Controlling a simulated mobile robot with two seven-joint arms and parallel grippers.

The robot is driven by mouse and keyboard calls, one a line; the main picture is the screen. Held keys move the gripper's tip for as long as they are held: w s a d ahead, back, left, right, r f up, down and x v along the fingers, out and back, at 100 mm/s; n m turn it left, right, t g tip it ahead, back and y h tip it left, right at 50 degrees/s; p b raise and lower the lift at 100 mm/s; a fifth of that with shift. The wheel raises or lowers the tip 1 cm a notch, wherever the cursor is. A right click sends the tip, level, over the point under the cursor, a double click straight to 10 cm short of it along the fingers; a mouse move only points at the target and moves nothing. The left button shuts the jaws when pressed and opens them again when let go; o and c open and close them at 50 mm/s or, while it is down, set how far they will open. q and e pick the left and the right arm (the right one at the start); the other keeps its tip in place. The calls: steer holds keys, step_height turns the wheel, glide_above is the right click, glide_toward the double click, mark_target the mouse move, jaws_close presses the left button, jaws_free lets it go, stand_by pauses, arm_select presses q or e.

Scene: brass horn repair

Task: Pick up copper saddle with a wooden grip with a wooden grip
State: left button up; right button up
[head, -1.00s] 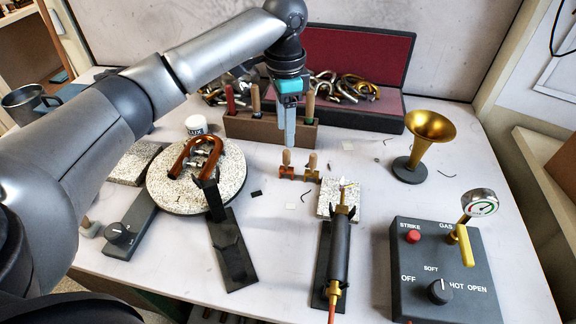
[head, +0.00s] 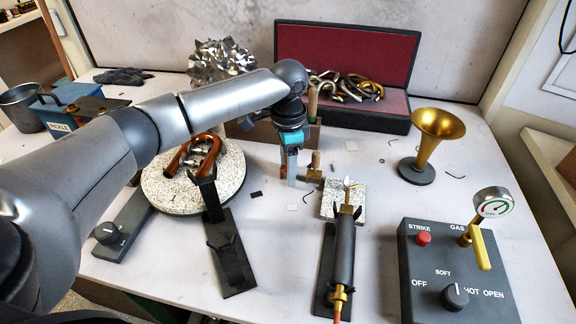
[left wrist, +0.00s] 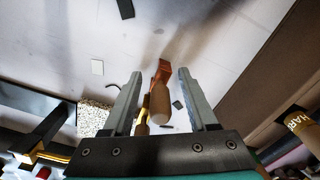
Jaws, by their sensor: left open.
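The copper saddle (left wrist: 163,70) with its wooden grip (left wrist: 160,103) shows in the left wrist view, between the two fingers of my left gripper (left wrist: 160,76). The fingers are apart, with a gap on each side of the saddle. In the head view, my left gripper (head: 291,182) points down at the tabletop and hides most of the copper saddle. A brass saddle with a wooden grip (head: 315,169) stands just to the right of it; in the left wrist view it is partly hidden behind the wooden grip. My right gripper is not in view.
A wooden tool rack (head: 243,130) stands behind my left gripper. A round speckled board (head: 158,201) with a copper bow lies left, and a torch (head: 343,245) on a stand lies front right. A brass horn bell (head: 437,128) stands at right.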

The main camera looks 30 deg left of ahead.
arm_select(q)
steer(key=shift+c, duration=1.1)
jaws_close()
steer(key=shift+r, duration=0.15)
